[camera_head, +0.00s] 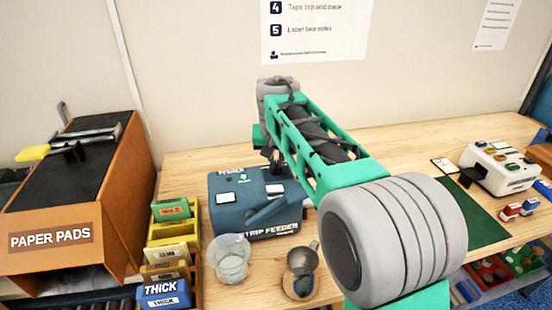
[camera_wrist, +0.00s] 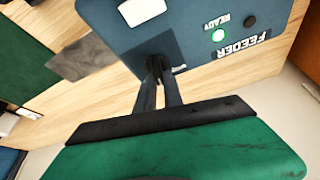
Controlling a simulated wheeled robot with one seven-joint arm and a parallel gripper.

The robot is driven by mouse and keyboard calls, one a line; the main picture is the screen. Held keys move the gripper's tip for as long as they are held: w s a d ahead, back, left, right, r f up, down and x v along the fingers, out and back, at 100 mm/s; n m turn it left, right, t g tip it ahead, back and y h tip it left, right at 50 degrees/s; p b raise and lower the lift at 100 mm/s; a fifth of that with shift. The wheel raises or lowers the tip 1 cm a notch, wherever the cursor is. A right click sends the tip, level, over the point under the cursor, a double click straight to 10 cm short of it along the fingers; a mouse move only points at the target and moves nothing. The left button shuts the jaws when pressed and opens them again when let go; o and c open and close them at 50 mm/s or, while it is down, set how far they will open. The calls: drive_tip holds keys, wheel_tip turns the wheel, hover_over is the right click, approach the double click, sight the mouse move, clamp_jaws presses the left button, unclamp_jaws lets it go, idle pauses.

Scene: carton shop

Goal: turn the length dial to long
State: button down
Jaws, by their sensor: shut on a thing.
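The blue strip feeder (camera_head: 228,217) stands on the wooden bench, with white labels on top and a lit green light (camera_head: 243,177). In the wrist view the feeder (camera_wrist: 185,45) shows its READY light (camera_wrist: 218,35). My gripper (camera_wrist: 157,66) points down at the feeder's top, its fingers close together on a small dark part there that I take as the length dial. The dial is mostly hidden by the fingers, so its setting cannot be read. In the head view my gripper (camera_head: 273,165) is partly hidden behind my arm.
An orange paper pads box (camera_head: 105,215) stands at the left, beside colored thickness blocks (camera_head: 168,250). A clear cup (camera_head: 231,262) and a metal scoop (camera_head: 301,262) sit in front of the feeder. A white machine (camera_head: 497,170) and a green mat (camera_head: 470,210) are at the right.

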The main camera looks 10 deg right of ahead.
sight(271, 176)
drive_tip(key=m+p, duration=0.1)
drive_tip(key=m, duration=0.1)
drive_tip(key=m+h+p, duration=0.1)
drive_tip(key=m+p, duration=0.1)
drive_tip(key=shift+r+g+h, duration=0.2)
drive_tip(key=shift+g+h, duration=0.1)
drive_tip(key=shift+d+f+m+g+h+p, duration=0.1)
drive_tip(key=shift+m+g+h+p, duration=0.2)
drive_tip(key=shift+m+p, duration=0.6)
drive_tip(key=shift+m, duration=0.3)
drive_tip(key=c, duration=1.5)
unclamp_jaws()
drive_tip(key=shift+o, duration=0.2)
drive_tip(key=v, duration=0.7)
drive_tip(key=shift+r+p, duration=0.3)
drive_tip(key=shift+p, duration=0.1)
drive_tip(key=shift+s, duration=0.15)
